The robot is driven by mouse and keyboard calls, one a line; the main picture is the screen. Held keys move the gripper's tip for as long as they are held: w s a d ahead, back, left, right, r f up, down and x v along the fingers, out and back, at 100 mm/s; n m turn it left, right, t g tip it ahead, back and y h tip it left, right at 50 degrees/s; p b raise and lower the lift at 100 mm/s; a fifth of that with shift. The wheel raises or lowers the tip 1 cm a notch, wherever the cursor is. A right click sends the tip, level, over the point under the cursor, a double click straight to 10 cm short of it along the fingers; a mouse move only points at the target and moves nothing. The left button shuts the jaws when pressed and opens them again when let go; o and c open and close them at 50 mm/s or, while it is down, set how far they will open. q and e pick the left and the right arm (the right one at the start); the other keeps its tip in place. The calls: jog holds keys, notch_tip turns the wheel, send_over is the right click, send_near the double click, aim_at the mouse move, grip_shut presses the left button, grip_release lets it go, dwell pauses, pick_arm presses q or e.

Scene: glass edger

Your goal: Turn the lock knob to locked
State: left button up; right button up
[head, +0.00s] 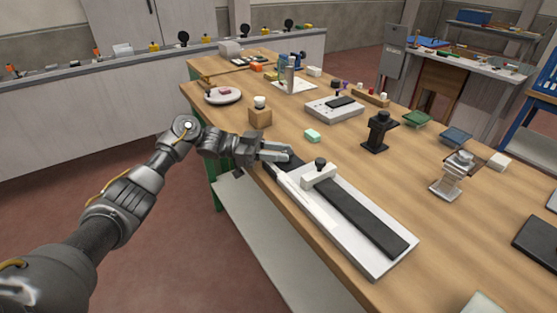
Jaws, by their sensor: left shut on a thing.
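The glass edger (395,268) is a long white base with a black strip (375,222) along it, lying near the table's front-left edge. A white block (319,177) sits across it near its far end, with a black knob (320,163) standing upright on top. My left gripper (284,153) is at the edger's far-left end, left of the black knob and apart from it. It is shut on a small part there, which the fingers mostly hide. I cannot tell which way the lock knob is set. My right gripper is not in view.
A wooden block with a white knob (260,113), a black stand (379,132) and a metal clamp-like stand (452,177) stand farther back. The wood table (410,195) is clear just right of the edger.

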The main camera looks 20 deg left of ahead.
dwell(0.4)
pick_arm(q)
jog(key=o, duration=1)
jog(key=shift+r, duration=0.15)
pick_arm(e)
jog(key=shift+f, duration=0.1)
pick_arm(q)
jog(key=shift+r, duration=0.35)
jog(key=r, duration=0.2)
jog(key=shift+s+d+r, duration=0.1)
jog(key=shift+s+r, duration=0.1)
jog(key=shift+r, duration=0.15)
jog(key=s+d+r, duration=0.1)
jog(key=s+r, duration=0.2)
jog(key=s, duration=0.1)
jog(key=s+d+r, duration=0.1)
jog(key=s+r, duration=0.2)
jog(key=s, duration=0.1)
jog(key=s+d+r, duration=0.1)
jog(key=s+r, duration=0.2)
jog(key=s, duration=0.2)
jog(key=shift+d+r, duration=0.2)
jog(key=shift+d, duration=0.1)
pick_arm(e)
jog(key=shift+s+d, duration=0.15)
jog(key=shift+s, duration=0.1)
